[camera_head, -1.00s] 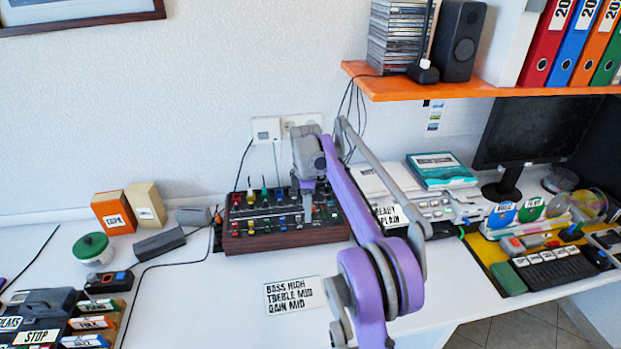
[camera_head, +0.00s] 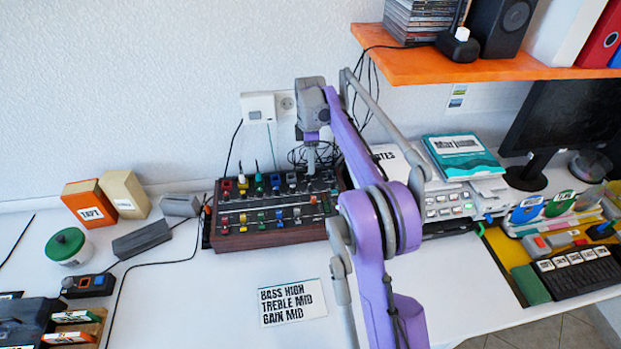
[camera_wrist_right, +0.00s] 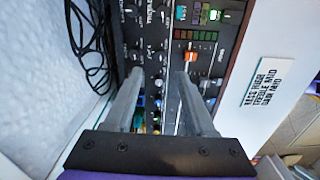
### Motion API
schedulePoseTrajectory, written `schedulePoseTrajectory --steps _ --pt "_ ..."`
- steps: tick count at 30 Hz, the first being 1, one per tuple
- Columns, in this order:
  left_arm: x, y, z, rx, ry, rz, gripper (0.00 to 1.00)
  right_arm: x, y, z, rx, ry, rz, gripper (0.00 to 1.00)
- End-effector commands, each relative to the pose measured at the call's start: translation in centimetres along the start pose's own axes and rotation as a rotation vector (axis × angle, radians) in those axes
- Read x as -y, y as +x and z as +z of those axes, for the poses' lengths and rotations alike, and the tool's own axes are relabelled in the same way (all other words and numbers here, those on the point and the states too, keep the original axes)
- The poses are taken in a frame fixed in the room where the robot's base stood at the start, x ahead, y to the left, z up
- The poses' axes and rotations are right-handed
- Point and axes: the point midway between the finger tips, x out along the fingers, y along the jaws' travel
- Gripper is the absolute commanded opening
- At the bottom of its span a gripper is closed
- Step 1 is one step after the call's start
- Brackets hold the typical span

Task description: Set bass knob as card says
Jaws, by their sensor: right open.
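The card (camera_head: 292,302) lies flat on the desk in front of the mixer and reads "BASS HIGH, TREBLE MID, GAIN MID". It also shows in the right wrist view (camera_wrist_right: 268,92). The mixer (camera_head: 270,239) has a dark panel, wooden sides and several coloured knobs and caps. My right gripper (camera_head: 312,168) points down over the right rear part of its panel. In the right wrist view, its two fingers (camera_wrist_right: 160,76) are apart with nothing between them, above rows of dark knobs. I cannot tell which knob is the bass one. My left gripper is out of view.
An orange shelf (camera_head: 465,66) with discs and a speaker overhangs at the upper right. Grey equipment, a teal book (camera_head: 462,155) and a monitor stand right of the mixer. Orange and cream boxes stand left. Cables run behind and beside the mixer. The desk around the card is clear.

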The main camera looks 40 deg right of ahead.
Motion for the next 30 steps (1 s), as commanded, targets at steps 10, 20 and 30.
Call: schedulePoseTrajectory --steps 10,20,30 --pt "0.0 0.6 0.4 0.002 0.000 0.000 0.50 0.0 6.6 0.0 0.000 -0.001 0.000 0.56" --pt "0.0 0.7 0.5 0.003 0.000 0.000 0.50 0.0 9.0 0.0 0.000 -0.001 0.000 0.56" --pt "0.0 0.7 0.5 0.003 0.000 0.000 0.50 0.0 9.0 0.0 0.000 0.000 0.000 0.34"
